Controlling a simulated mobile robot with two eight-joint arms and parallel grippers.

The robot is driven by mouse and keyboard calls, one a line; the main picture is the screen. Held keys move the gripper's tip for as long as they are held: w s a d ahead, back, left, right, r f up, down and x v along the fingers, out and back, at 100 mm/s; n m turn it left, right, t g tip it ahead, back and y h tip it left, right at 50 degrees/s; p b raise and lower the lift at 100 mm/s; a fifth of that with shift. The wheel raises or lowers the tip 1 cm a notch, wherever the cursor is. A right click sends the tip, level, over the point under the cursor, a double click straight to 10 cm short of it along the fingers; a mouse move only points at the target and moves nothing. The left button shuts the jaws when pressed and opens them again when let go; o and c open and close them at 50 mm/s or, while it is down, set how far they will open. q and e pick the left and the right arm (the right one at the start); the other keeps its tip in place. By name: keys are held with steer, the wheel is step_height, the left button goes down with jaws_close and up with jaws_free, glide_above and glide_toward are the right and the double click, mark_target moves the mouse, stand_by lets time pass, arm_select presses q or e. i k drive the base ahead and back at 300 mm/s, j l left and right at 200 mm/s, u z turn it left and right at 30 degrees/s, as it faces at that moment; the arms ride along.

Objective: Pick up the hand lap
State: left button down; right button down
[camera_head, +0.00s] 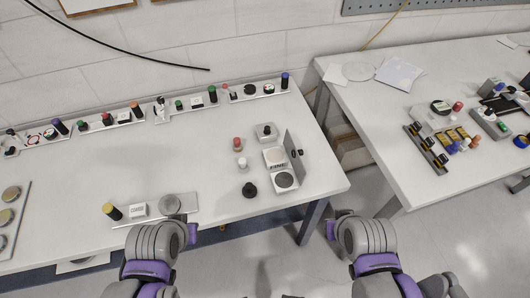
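No item is clearly marked as the hand lap, and I cannot tell for sure which one it is. Candidates on the left table (80,180) are a small black knobbed piece (249,189) near the front right and a grey round disc (170,204) on a white plate at the front edge. My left gripper (193,234) is low at the table's front edge, just below the grey disc in the picture. My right gripper (331,228) is over the floor, right of the table's front corner. Both grippers' fingers are too hidden to show their opening.
A fixture with a hinged grey panel (294,150) and round disc (284,179) stands at the table's right. A red-topped piece (238,144) is beside it. Small parts line the back edge. A second table (400,165) stands right, across a gap. The left table's middle is clear.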

mark_target(250, 190)
steer(key=l+u, duration=0.55)
steer(key=u, duration=0.15)
steer(key=k+l+u, duration=0.1)
steer(key=l+u, duration=0.15)
steer(key=u, duration=0.15)
steer(key=k+l+u, duration=0.1)
steer(key=l, duration=0.25)
steer(key=k+l+u, duration=0.25)
steer(key=l, duration=0.4)
steer(key=k+l, duration=0.4)
steer(key=l, duration=0.15)
